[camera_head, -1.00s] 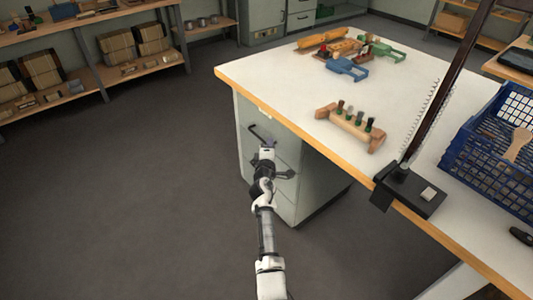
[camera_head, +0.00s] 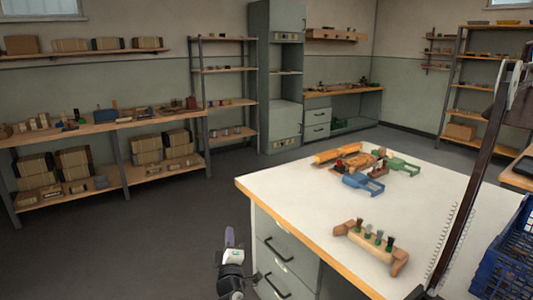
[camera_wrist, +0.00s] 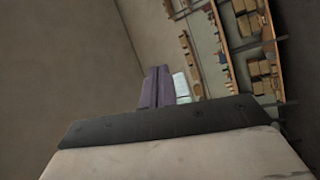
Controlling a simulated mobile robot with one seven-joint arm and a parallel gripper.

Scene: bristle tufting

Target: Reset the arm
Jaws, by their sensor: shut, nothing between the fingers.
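My gripper (camera_head: 229,237) is at the lower middle of the head view, beside the near left side of the white-topped workbench (camera_head: 280,186). It is apart from the bench and points upward. In the wrist view its purple-grey fingers (camera_wrist: 156,87) are together with nothing between them. Most of my arm lies below the head view's lower edge.
On the bench are a wooden rack with several dark-tipped tufts (camera_head: 371,245), a blue clamp-like piece (camera_head: 363,184), a green one (camera_head: 403,166) and a blue crate (camera_head: 506,258). Drawers (camera_head: 275,250) face my gripper. Open floor (camera_head: 120,240) lies to the left, before shelves (camera_head: 105,125).

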